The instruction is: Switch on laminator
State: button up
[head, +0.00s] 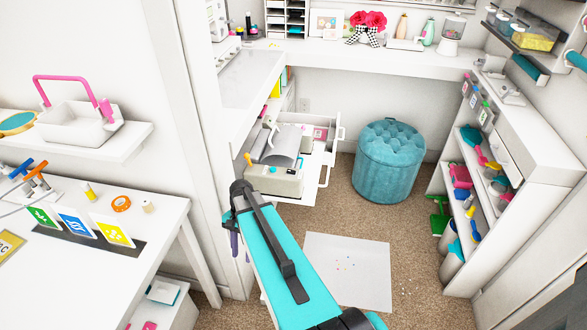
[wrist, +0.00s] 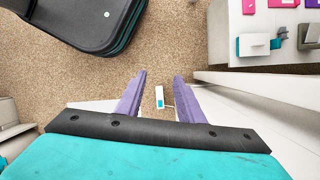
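A cream machine, apparently the laminator (head: 275,182), sits in the pulled-out white drawer (head: 310,188) under the desk in the head view. It has a grey curved sheet or cover on top and an orange-yellow knob or lever at its left end. Its switch is too small to make out. My arm reaches toward the drawer, with its end in front of and below the laminator, apart from it as far as I can tell. My gripper (wrist: 160,76) is open in the wrist view, its purple fingers apart with nothing held. The laminator is not recognisable there.
A teal tufted stool (head: 388,162) stands right of the drawer. A white wall edge and side table (head: 90,240) lie left of my arm. Shelves (head: 490,190) line the right. A black case (wrist: 85,22) shows in the wrist view. Carpet between is mostly free.

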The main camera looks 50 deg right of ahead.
jog(key=w+d+r+m+t+b, duration=0.1)
jog(key=w+d+r+m+t, duration=0.2)
jog(key=d+r, duration=0.5)
notch_tip(320, 180, up, 16)
jog(key=m+t+b, duration=0.1)
jog(key=m+b, duration=0.2)
jog(key=m, duration=0.6)
send_over(290, 171)
jog(key=s+a, duration=0.2)
jog(key=a, duration=0.1)
jog(key=shift+s+d+f, duration=0.1)
jog(key=shift+s+d, duration=0.05)
jog(key=s+d+r+m+t, duration=0.1)
jog(key=s+d+r+m, duration=0.2)
jog(key=d+r, duration=0.3)
notch_tip(290, 171, up, 2)
jog(key=shift+r+h+b, duration=0.1)
jog(key=shift+h+b, duration=0.2)
jog(key=shift+b, duration=0.05)
jog(key=shift+t, duration=0.3)
jog(key=shift+p+x, duration=0.5)
jog(key=shift+x, duration=6.4)
grip_shut()
